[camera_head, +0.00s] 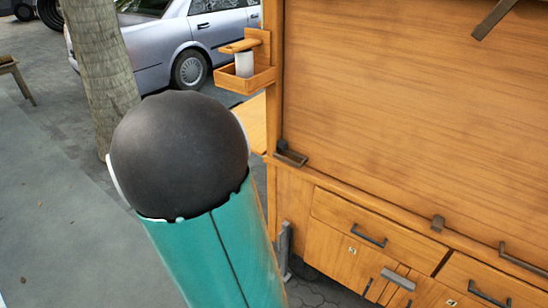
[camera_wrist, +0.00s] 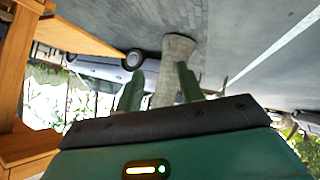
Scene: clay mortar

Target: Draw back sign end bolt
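A large wooden panel (camera_head: 410,110) stands over a wooden cabinet in the head view. I cannot tell which is the sign end bolt. My gripper (camera_wrist: 158,80) shows only in the wrist view, its two green fingers apart with nothing between them. It points away from the cabinet woodwork, which is at the left of that view. My arm hides part of the head view.
The cabinet has drawers (camera_head: 365,235) with dark handles. A wooden box shelf (camera_head: 245,80) holding a white cylinder juts from the panel's left side. A tree trunk (camera_head: 100,70) and a silver car (camera_head: 170,40) stand behind. Open pavement (camera_head: 50,200) lies at the left.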

